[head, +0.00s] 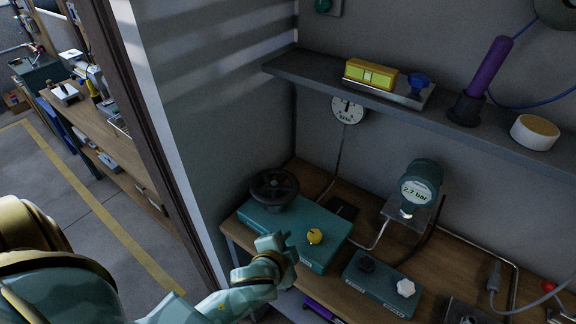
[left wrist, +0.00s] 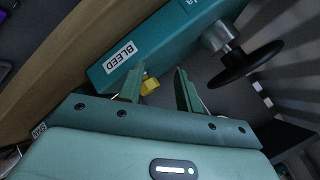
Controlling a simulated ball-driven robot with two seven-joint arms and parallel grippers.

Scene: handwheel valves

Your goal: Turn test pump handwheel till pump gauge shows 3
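The black handwheel (head: 274,186) sits on the left end of a teal pump box (head: 330,252) on the wooden bench. It also shows in the left wrist view (left wrist: 248,65), at the upper right. A yellow knob (head: 314,236) is on the box's front part; the box (left wrist: 160,40) carries a BLEED label near it. The round digital gauge (head: 420,186) behind reads 2.7 bar. My left gripper (head: 278,243) is in front of the box, away from the handwheel. Its fingers (left wrist: 158,76) are apart, with the yellow knob (left wrist: 150,84) showing between them. My right gripper is out of view.
A second teal box (head: 384,284) with a black and a white knob stands right of the pump. A shelf (head: 400,97) overhangs the bench, with a wall dial (head: 348,109) below it. Pipes and a grey cable are at right. A wall (head: 200,120) is close at left.

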